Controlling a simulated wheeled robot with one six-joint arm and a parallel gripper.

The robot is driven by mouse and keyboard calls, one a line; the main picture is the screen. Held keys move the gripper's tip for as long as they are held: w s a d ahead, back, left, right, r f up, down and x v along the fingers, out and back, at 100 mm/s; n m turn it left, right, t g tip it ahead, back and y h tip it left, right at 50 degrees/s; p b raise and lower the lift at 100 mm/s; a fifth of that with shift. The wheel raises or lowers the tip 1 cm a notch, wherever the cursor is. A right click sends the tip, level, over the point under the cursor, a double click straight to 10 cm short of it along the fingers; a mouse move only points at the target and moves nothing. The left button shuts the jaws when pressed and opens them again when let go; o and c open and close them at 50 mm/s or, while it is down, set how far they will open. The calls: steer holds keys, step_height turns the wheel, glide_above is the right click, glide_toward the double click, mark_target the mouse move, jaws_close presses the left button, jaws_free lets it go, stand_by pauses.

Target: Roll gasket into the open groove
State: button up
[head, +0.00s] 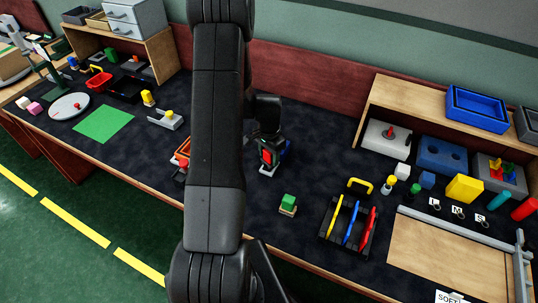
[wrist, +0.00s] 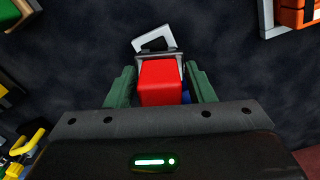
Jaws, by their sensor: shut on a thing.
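My gripper (head: 268,143) is low over the dark bench, near the middle of the head view. In the wrist view its two green fingers (wrist: 160,76) stand on either side of a red block-shaped part (wrist: 161,82) and are shut on it. The red part also shows in the head view (head: 267,156). A pale grey angled piece (wrist: 154,37) lies just beyond it, and a bit of blue shows at its right. I cannot make out a gasket or an open groove for certain; my arm and gripper hide part of the bench.
An orange-red bin (head: 183,150) stands left of my gripper, partly behind my arm. A green block (head: 289,200) sits nearer the front edge. A black rack (head: 333,239) with yellow, blue and red pieces stands to the right. Dark bench behind the gripper is clear.

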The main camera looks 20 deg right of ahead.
stand_by(0.4)
steer(key=shift+r+p, duration=1.75)
steer(key=shift+r, duration=1.75)
